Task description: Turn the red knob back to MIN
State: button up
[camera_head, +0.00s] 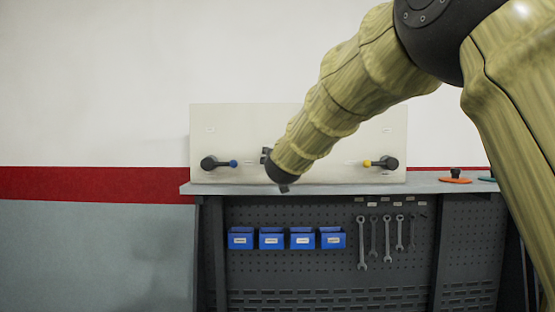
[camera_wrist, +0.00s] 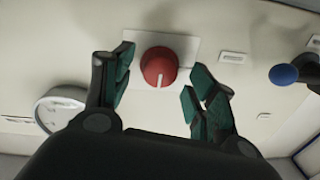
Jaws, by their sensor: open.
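The red knob (camera_wrist: 158,66) shows in the wrist view on a pale square plate (camera_wrist: 187,48) on the cream panel (camera_wrist: 225,80). A white pointer line on the knob faces the lower edge of the picture. My gripper (camera_wrist: 160,85) is open, with one green-padded finger to the left of the knob and one to the right. Gaps show between the fingers and the knob. In the head view my gripper (camera_head: 272,170) is in front of the middle of the panel (camera_head: 240,125), and my arm hides the knob. No MIN mark is readable.
A blue-tipped lever (camera_head: 220,163) is left of my gripper and a yellow-tipped lever (camera_head: 380,163) right of it. A round gauge (camera_wrist: 60,108) shows in the wrist view. Blue bins (camera_head: 271,238) and wrenches (camera_head: 361,243) hang below the bench top (camera_head: 330,189).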

jog(key=s, duration=1.1)
jog(key=shift+s+d, duration=0.3)
jog(key=shift+d, duration=0.05)
